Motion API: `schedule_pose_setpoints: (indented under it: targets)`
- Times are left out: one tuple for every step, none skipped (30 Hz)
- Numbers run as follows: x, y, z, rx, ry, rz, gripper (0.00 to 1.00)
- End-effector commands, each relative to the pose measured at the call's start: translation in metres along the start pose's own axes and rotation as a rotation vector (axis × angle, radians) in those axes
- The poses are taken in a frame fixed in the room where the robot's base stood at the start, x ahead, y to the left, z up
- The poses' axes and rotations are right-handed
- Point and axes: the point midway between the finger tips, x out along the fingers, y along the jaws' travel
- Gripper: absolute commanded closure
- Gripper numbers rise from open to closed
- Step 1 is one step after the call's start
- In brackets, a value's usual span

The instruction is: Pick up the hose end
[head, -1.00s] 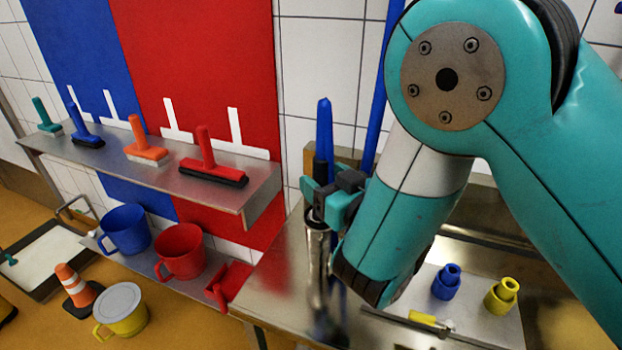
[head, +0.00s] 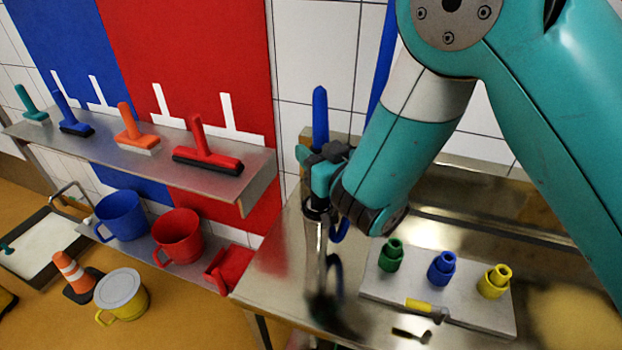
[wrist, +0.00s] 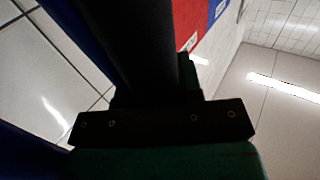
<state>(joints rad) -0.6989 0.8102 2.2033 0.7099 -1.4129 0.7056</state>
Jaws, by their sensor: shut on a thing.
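The hose end shows as an upright blue piece (head: 320,118) standing above my gripper's jaws in the head view. My gripper (head: 322,168) is shut on it, below its blue tip. The gripped part is hidden by the jaws. Below the jaws are a dark ring and a shiny metal upright (head: 314,245) at the left part of the steel bench. I cannot tell whether the hose end touches this upright. A blue curved length, likely hose, shows beside it. In the wrist view a dark round shaft (wrist: 130,35) runs up from the dark gripper body.
A pale board (head: 470,307) on the bench (head: 270,285) holds a green coupling (head: 391,254), a blue coupling (head: 441,268) and a yellow coupling (head: 494,281). To the left, a wall shelf (head: 100,150) carries squeegees and brushes; blue and red mugs stand below.

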Motion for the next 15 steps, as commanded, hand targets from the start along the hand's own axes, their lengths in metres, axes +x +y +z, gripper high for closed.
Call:
schedule_pose_setpoints:
  targets:
    - [0.000,0.003,-0.002,-0.010,0.002,0.007,0.95]
    - [0.000,0.003,-0.001,-0.011,0.001,0.007,0.95]
    - [0.000,0.004,-0.001,-0.011,0.001,0.007,0.95]
    - [0.000,0.004,-0.001,-0.012,0.001,0.007,0.95]
    - [0.000,0.004,-0.001,-0.012,0.000,0.007,0.95]
    - [0.000,0.003,-0.001,-0.013,0.000,0.007,0.95]
    - [0.000,0.003,-0.002,-0.013,0.000,0.007,0.95]
    - [0.000,0.003,-0.003,-0.014,-0.001,0.007,0.94]
    - [0.000,0.003,-0.004,-0.014,-0.001,0.007,0.94]
    - [0.000,0.003,-0.006,-0.014,-0.001,0.007,0.94]
    - [0.001,0.003,-0.008,-0.014,-0.001,0.007,0.94]
    - [0.001,0.003,-0.011,-0.014,-0.001,0.007,0.94]
    - [0.001,0.002,-0.014,-0.015,0.000,0.007,0.94]
    - [0.001,0.002,-0.017,-0.015,0.000,0.006,0.94]
    - [0.001,0.002,-0.022,-0.014,0.000,0.006,1.00]
